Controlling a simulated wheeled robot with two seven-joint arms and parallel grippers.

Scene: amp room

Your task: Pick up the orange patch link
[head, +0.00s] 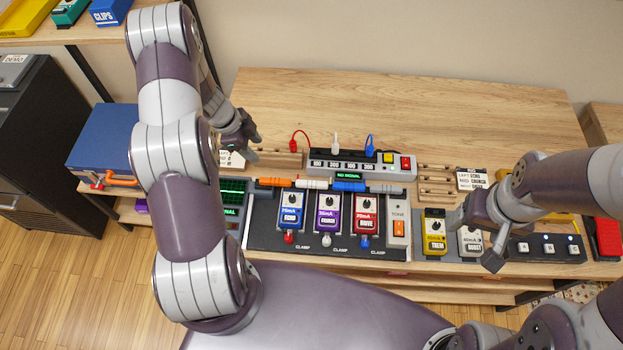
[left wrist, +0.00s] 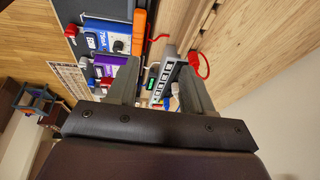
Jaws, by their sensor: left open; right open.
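The orange patch link (head: 273,182) lies at the top left of the black pedalboard (head: 262,232), left of a white link (head: 311,183) and a blue link (head: 349,186). In the left wrist view the orange link (left wrist: 139,30) shows at the top, beyond the fingertips and left of the gap between them. My left gripper (head: 250,152) is open, behind and to the left of the orange link and apart from it. Its spread fingers (left wrist: 158,78) hold nothing. My right gripper (head: 473,240) is open over the yellow and grey pedals at the right.
A power strip (head: 360,164) with plugs and switches stands behind the links. Blue, purple and red pedals (head: 328,213) sit in front of them. A wooden rack (head: 436,182) stands right of the strip. The rear tabletop (head: 400,100) is clear.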

